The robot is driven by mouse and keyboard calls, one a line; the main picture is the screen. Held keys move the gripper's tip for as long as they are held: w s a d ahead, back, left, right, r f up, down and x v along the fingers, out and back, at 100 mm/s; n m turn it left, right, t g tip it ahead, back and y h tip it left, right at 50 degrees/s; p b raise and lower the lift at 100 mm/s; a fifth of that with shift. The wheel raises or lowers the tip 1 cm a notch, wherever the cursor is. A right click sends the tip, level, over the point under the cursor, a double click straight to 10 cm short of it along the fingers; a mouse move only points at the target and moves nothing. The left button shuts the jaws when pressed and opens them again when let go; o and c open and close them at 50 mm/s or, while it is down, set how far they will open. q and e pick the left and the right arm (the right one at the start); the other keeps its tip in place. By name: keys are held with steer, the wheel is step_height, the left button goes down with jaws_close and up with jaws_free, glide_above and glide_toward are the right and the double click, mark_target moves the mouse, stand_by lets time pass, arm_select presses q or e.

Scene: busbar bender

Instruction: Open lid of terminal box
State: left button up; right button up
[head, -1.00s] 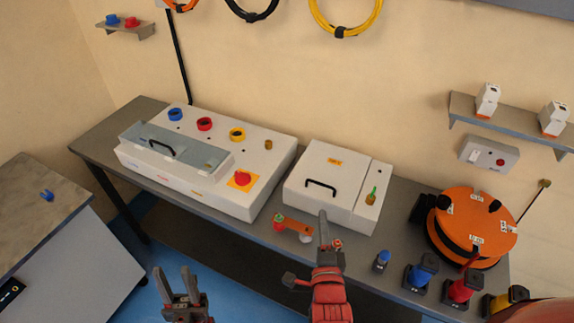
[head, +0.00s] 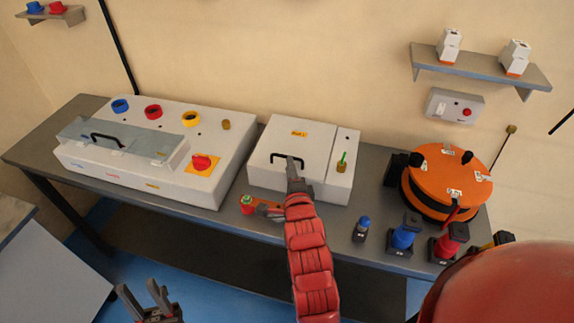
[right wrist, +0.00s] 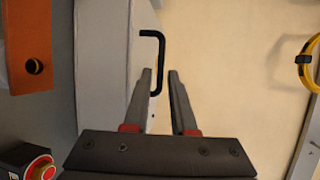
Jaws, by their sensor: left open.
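The white terminal box (head: 268,181) stands on the bench, its lid (head: 318,143) down, with an orange label and a black handle (head: 275,157). My right gripper (head: 292,165) is at the handle's front, covering part of it in the head view. In the right wrist view, the right gripper (right wrist: 160,72) has its fingers apart with a gap between them. My left gripper (head: 142,292) is open and empty at the lower left, away from the bench.
An orange bar (head: 262,202) lies in front of the box, partly behind my right gripper. A larger white machine (head: 225,165) stands left. An orange-topped reel (head: 447,178) and several coloured connectors stand right. A green-handled tool (head: 343,158) stands on the box's right part.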

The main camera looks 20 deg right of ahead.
steer(key=p+x, duration=0.1)
steer(key=x, duration=0.3)
steer(key=shift+w+r, duration=0.1)
steer(key=shift+r, duration=0.05)
steer(key=shift+w+d+f+p, duration=0.1)
steer(key=shift+w+f+p, duration=0.2)
steer(key=shift+w, duration=0.35)
jaws_close()
stand_by(0.8)
